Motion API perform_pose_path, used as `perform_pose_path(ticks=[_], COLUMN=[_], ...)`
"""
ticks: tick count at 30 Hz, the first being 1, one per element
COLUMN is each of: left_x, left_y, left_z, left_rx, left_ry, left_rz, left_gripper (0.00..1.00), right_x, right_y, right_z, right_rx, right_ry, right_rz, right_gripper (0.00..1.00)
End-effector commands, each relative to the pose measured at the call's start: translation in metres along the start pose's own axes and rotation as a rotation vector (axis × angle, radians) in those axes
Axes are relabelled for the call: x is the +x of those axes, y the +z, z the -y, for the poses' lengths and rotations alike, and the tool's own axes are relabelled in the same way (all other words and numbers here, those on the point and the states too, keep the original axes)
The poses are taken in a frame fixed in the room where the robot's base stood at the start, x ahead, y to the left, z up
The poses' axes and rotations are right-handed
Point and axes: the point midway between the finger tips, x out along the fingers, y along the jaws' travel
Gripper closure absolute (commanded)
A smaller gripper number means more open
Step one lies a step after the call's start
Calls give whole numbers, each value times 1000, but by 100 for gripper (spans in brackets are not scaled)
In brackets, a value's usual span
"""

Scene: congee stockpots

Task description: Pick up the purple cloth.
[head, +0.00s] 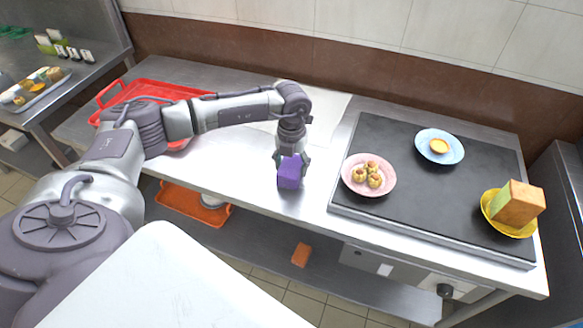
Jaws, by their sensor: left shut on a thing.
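The purple cloth (289,174) is a small, block-like folded bundle near the front edge of the steel counter, left of the black griddle. My left gripper (291,160) points down from above and is shut on the cloth, with its fingers on either side. I cannot tell whether the cloth still touches the counter. My right gripper is not in view.
A pink plate (353,186) with buns, a blue plate (452,152) and a yellow plate (491,211) with a bread-like block stand on the black griddle (420,205). A red tray (165,90) lies behind my left arm. An orange tray (178,207) sits on the lower shelf.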

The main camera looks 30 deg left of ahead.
Motion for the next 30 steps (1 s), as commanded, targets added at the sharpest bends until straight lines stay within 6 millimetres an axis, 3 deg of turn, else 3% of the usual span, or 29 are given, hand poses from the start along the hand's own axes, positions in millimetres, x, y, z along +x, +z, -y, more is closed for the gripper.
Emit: perform_pose_path(ticks=[5,18,24,30], left_x=[-28,-84,-98,-101], left_y=[1,-52,-64,-67], left_z=[0,77,93,96], left_rx=[2,6,2,0], left_ry=[-3,-3,-2,-1], left_rz=[6,3,1,1], left_gripper=[72,72,72,72], right_x=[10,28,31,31], right_y=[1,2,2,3], right_z=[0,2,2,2], right_rx=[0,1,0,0], right_ry=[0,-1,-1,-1], right_rz=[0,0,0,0], right_gripper=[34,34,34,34])
